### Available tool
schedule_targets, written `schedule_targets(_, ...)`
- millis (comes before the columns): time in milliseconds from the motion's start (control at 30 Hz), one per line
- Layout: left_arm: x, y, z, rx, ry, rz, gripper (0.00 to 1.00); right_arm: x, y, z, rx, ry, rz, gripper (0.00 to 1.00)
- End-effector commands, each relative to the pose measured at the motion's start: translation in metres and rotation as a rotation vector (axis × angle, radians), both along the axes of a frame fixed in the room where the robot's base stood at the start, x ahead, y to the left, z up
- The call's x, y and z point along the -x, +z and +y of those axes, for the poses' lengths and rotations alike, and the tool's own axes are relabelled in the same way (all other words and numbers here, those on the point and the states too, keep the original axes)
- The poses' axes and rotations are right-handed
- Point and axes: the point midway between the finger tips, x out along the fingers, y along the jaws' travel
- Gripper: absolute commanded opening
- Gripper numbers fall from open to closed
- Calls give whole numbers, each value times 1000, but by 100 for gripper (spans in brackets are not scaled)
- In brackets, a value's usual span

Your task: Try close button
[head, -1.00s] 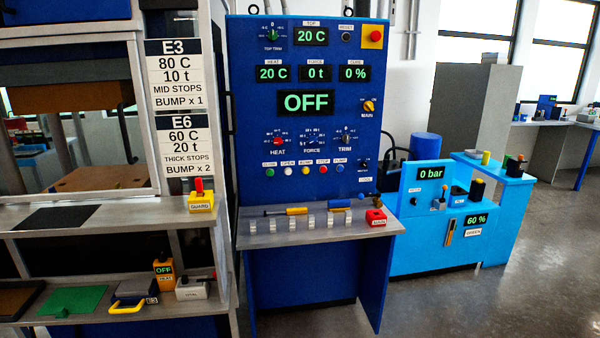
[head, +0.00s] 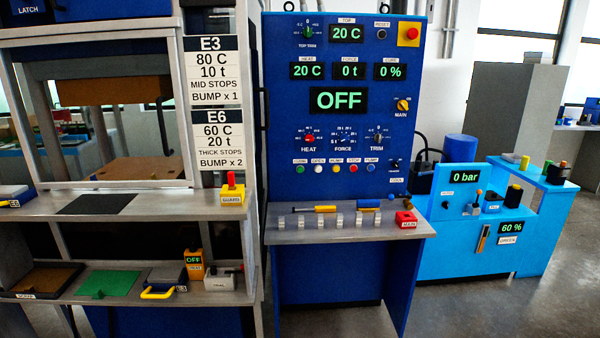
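In the head view a blue control panel (head: 285,80) stands upright in the middle. A row of small round buttons runs across its lower part. The green button (head: 300,169) at the left end has a small label above it that seems to read CLOSE. The large display (head: 338,99) reads OFF. Neither of my grippers is in view.
A grey shelf (head: 350,231) with clips, tools and a red block (head: 405,219) juts out below the panel. A press frame with a yellow guard switch (head: 232,190) stands left. A light-blue unit (head: 450,235) stands right. Grey floor is clear at right.

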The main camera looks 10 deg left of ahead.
Motion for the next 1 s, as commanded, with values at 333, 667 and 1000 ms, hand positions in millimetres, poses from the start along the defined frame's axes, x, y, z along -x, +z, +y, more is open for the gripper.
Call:
schedule_targets(333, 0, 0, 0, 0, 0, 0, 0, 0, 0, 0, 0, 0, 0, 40)
schedule_targets(667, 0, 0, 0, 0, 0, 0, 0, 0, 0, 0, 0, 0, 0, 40)
schedule_targets(1000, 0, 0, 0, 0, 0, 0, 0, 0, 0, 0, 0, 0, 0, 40)
